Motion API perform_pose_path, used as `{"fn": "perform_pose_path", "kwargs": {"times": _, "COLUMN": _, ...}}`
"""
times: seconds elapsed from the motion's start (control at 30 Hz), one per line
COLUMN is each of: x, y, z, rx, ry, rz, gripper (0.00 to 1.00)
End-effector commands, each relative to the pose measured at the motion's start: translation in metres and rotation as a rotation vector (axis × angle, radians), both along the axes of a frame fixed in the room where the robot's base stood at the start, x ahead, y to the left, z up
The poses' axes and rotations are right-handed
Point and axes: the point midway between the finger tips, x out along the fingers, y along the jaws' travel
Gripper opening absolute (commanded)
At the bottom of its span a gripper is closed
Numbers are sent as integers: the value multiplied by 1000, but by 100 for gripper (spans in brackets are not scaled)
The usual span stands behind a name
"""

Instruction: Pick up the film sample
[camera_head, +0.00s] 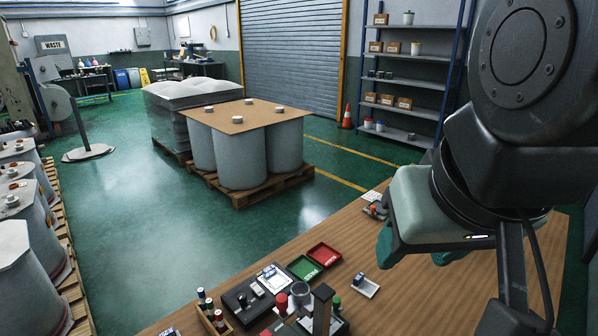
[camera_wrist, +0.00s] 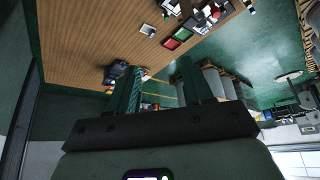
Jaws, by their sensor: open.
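I cannot single out the film sample for certain. A small white tray (camera_head: 366,288) on the wooden table holds a small dark blue and white item (camera_head: 358,279). The white tray also shows in the wrist view (camera_wrist: 148,30). My gripper (camera_head: 413,260) is above the right part of the table, beyond and to the right of this tray. Its green fingers are apart, with nothing held between them in the wrist view (camera_wrist: 161,80). The fingers are well clear of the white tray.
A green tray (camera_head: 302,267) and red tray (camera_head: 324,254) lie left of the white tray. A dark device (camera_head: 247,301), a bottle rack (camera_head: 214,318) and upright tools crowd the table's front. A small object (camera_head: 375,208) sits near the far edge. The table's right part (camera_head: 470,290) is bare.

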Motion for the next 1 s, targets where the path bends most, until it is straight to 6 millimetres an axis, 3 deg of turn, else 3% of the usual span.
{"fn": "perform_pose_path", "kwargs": {"times": 0.07, "x": 0, "y": 0, "z": 0, "rx": 0, "ry": 0, "rz": 0, "gripper": 47}}
{"fn": "perform_pose_path", "kwargs": {"times": 0.33, "x": 2, "y": 0, "z": 1, "rx": -6, "ry": 3, "rz": 11, "gripper": 47}}
{"fn": "perform_pose_path", "kwargs": {"times": 0.47, "x": 22, "y": 4, "z": 6, "rx": -58, "ry": 27, "rz": 100, "gripper": 47}}
{"fn": "perform_pose_path", "kwargs": {"times": 0.63, "x": 83, "y": 19, "z": 12, "rx": -200, "ry": 91, "rz": 373, "gripper": 47}}
{"fn": "perform_pose_path", "kwargs": {"times": 0.77, "x": 137, "y": 39, "z": 5, "rx": -312, "ry": 138, "rz": 621, "gripper": 47}}
{"fn": "perform_pose_path", "kwargs": {"times": 1.0, "x": 233, "y": 89, "z": -42, "rx": -484, "ry": 215, "rz": 1093, "gripper": 47}}
